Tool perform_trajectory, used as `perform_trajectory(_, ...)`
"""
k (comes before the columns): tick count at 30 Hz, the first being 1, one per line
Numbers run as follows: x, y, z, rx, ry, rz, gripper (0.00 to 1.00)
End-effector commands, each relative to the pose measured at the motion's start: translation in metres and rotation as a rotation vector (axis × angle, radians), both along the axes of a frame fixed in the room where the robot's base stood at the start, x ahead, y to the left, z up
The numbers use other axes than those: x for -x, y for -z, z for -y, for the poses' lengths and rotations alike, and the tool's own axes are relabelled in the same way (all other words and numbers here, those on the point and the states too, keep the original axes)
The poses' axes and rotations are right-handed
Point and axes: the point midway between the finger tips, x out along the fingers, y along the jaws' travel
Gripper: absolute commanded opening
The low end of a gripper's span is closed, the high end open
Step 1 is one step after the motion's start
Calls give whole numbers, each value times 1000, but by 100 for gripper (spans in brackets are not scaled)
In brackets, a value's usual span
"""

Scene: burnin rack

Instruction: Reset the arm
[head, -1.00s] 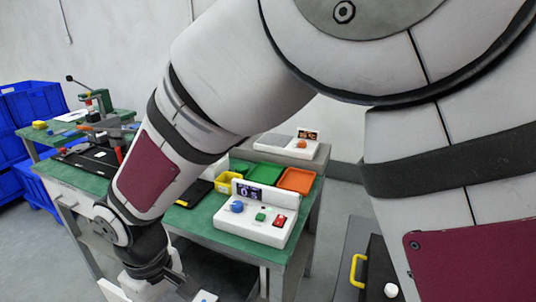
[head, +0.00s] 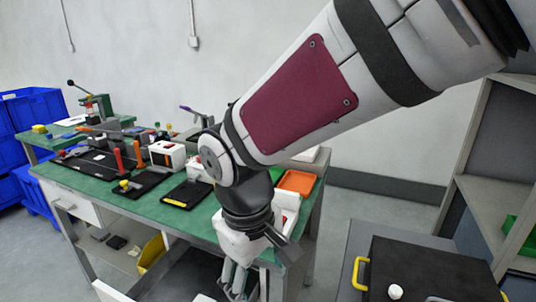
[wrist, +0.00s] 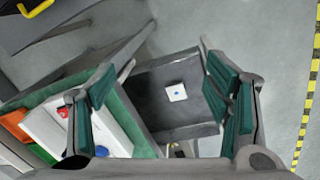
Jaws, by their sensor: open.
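My gripper (head: 238,284) hangs pointing down in front of the green-topped bench (head: 150,207) in the head view. In the wrist view its two green-padded fingers (wrist: 160,108) are spread wide with nothing between the pads. Beyond the fingers, lower down, a small white square piece with a blue dot (wrist: 176,92) lies on a dark grey surface (wrist: 150,78). My arm reaches in from the upper right and hides part of the bench and most of the white control box.
The bench holds an orange tray (head: 296,182), a black tablet-like plate (head: 187,194) and several tools. Blue crates (head: 35,112) stand at the far left. A dark case with a yellow handle (head: 430,272) is at the lower right. Bare floor (head: 350,205) lies between.

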Motion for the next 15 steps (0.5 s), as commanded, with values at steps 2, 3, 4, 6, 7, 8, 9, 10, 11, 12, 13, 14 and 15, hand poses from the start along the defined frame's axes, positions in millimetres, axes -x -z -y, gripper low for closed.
perform_trajectory(2, 3, -9, 39, 2, 101, 21, 71)
perform_trajectory(3, 9, -13, 57, 4, 148, 24, 71)
perform_trajectory(4, 13, -16, 70, 4, 185, 28, 71)
perform_trajectory(6, 25, -20, 99, 2, 268, 32, 71)
perform_trajectory(7, 32, -22, 110, -1, 305, 33, 71)
perform_trajectory(8, 39, -22, 121, -3, 341, 35, 71)
perform_trajectory(9, 48, -23, 135, -9, 388, 37, 71)
perform_trajectory(10, 56, -23, 144, -13, 423, 37, 71)
perform_trajectory(11, 64, -22, 153, -19, 456, 37, 71)
perform_trajectory(12, 74, -21, 163, -27, 499, 36, 71)
perform_trajectory(13, 82, -20, 169, -33, 528, 37, 71)
perform_trajectory(14, 89, -19, 175, -39, 555, 36, 71)
perform_trajectory(15, 98, -17, 181, -48, 588, 36, 71)
